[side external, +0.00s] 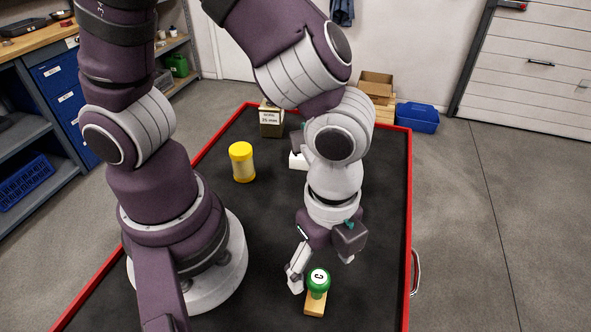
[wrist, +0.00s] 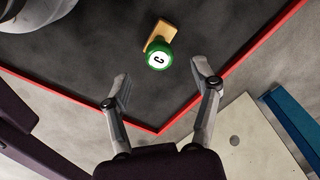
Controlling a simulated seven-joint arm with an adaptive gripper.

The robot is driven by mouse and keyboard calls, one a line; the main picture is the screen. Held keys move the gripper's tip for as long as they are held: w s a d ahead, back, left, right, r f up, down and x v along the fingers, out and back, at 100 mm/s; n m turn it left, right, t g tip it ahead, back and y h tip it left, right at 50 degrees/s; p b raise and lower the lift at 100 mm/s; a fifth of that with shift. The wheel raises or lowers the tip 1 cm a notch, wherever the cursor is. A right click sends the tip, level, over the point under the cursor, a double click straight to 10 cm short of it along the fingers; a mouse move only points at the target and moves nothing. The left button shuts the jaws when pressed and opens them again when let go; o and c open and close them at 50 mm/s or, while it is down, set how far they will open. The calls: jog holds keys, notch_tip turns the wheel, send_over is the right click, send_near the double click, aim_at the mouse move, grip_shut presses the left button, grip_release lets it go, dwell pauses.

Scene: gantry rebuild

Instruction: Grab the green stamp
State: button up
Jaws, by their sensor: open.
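The green stamp (side external: 318,283) has a round green knob marked with a "C" on a white top and a light wooden base. It stands upright on the dark table top near the front right. In the wrist view the stamp (wrist: 159,56) is near the top centre, beyond my fingertips. My gripper (side external: 322,270) is open with nothing between its fingers. In the side view it is just above and behind the stamp. In the wrist view my gripper (wrist: 158,84) shows both fingers spread apart, with the stamp ahead of them.
The dark table top (side external: 262,232) has a raised red rim (side external: 410,190). A yellow-lidded jar (side external: 242,162) stands left of my arm, and a labelled box (side external: 271,119) is at the back. A white object (side external: 298,161) is partly hidden behind my arm. The surface around the stamp is clear.

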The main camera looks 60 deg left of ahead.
aim_at(319, 277)
notch_tip(319, 277, down, 4)
jog(key=shift+a+f, duration=0.15)
jog(key=shift+c, duration=0.2)
grip_shut()
